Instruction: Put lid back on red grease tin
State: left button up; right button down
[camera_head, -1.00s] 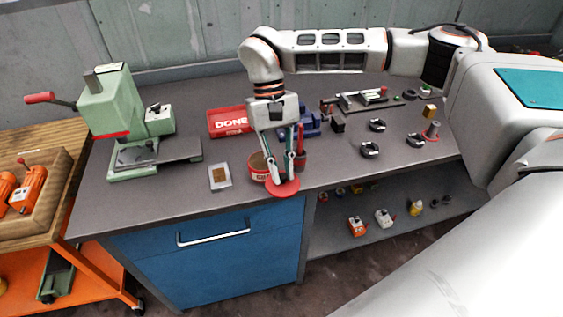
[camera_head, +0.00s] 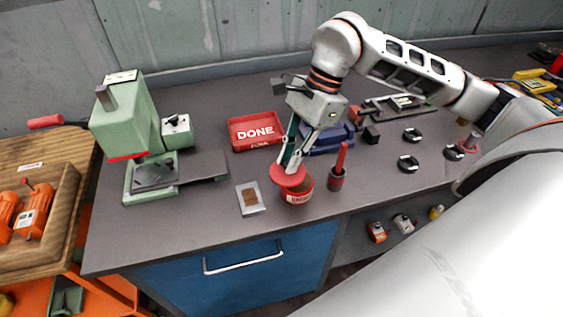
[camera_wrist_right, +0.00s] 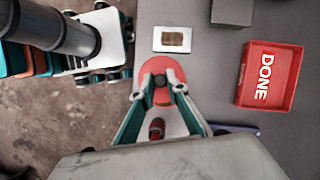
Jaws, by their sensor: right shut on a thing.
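The red grease tin (camera_head: 301,196) stands on the grey bench near its front edge, open at the top right where brown grease shows. The round red lid (camera_head: 284,181) is in my right gripper (camera_head: 291,168), which is shut on the lid's top. The lid hangs over the left part of the tin's mouth, off centre; whether it touches the rim I cannot tell. In the right wrist view the lid (camera_wrist_right: 163,70) sits between the fingertips (camera_wrist_right: 162,88) and mostly hides the tin. My left gripper is not in view.
A dark pot with a red-handled tool (camera_head: 337,178) stands close right of the tin. A plate with a brown patch (camera_head: 250,199) lies to the left. The red DONE tray (camera_head: 256,143) and blue item (camera_head: 330,142) are behind. A green press (camera_head: 130,120) stands at left.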

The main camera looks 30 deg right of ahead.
aim_at(302, 166)
jog(key=m, duration=0.1)
jog(key=d+r+m+t, duration=0.1)
jog(key=m, duration=0.1)
jog(key=shift+s+d+r, duration=0.1)
jog(key=shift+s+d, duration=0.1)
jog(key=shift+d, duration=0.1)
jog(key=m, duration=0.1)
jog(key=d+r+m+t, duration=0.1)
jog(key=shift+d+m, duration=0.1)
jog(key=shift+m, duration=0.2)
jog(key=shift+f+b, duration=1.75)
jog(key=shift+f, duration=0.65)
jog(key=shift+f+b, duration=0.55)
jog(key=shift+f, duration=0.25)
jog(key=shift+f, duration=0.15)
jog(key=c, duration=1.9)
grip_release()
